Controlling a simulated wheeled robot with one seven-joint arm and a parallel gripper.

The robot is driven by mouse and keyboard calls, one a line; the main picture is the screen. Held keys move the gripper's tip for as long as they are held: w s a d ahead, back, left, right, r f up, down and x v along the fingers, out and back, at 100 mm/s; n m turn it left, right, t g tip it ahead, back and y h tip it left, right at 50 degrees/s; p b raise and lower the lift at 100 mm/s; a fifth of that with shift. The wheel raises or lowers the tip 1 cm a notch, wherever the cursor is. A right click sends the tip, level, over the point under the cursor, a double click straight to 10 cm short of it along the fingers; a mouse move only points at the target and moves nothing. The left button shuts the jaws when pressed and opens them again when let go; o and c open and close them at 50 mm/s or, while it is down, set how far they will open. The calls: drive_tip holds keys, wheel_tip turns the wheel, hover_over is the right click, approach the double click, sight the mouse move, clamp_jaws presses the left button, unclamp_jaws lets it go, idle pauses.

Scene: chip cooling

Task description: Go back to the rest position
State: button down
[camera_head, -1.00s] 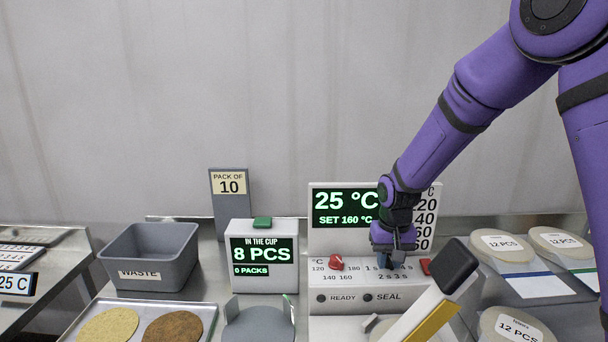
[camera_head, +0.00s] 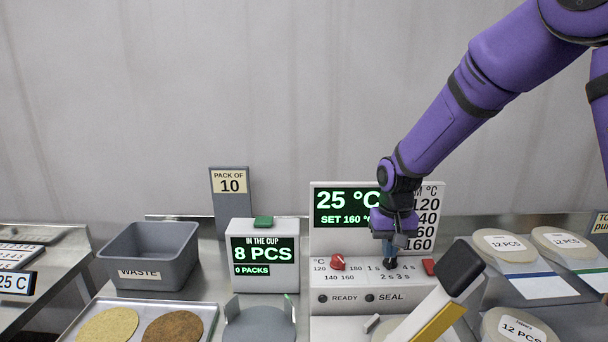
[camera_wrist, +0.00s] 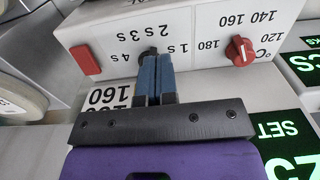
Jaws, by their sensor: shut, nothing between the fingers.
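My gripper (camera_head: 388,250) is shut and empty, pointing down just above the sealer's control panel. The wrist view shows its two blue fingers (camera_wrist: 156,72) together, with their tips by the dark seal-time knob (camera_wrist: 149,52); I cannot tell whether they touch it. The sealer (camera_head: 330,248) reads 25 °C, SET 160 °C. Its red temperature knob (camera_head: 337,262) is to the left of the gripper. A red switch (camera_head: 430,267) sits to the right, and it also shows in the wrist view (camera_wrist: 86,59).
A tilted lever arm with a black pad (camera_head: 458,268) stands close in front right of the gripper. The cup counter (camera_head: 264,275) shows 8 PCS. A grey waste bin (camera_head: 150,255) is at left. Labelled bags (camera_head: 505,247) lie at right. Above is free room.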

drive_tip(key=shift+d+r, duration=0.1)
drive_tip(key=shift+r, duration=0.55)
drive_tip(key=shift+r, duration=0.1)
drive_tip(key=s+d+r+t, duration=0.1)
drive_tip(key=s+d+r, duration=0.2)
drive_tip(key=s+r, duration=0.35)
drive_tip(key=s+d+r+t, duration=0.2)
drive_tip(key=s+d+r, duration=0.2)
drive_tip(key=s+r, duration=0.3)
drive_tip(key=s+d+r+t, duration=0.1)
drive_tip(key=s+d+r, duration=0.1)
drive_tip(key=s, duration=0.5)
drive_tip(key=s+d+r+t, duration=0.1)
drive_tip(key=s+d+r, duration=0.1)
drive_tip(key=s, duration=0.6)
drive_tip(key=shift+s+r, duration=0.15)
drive_tip(key=shift+r, duration=0.3)
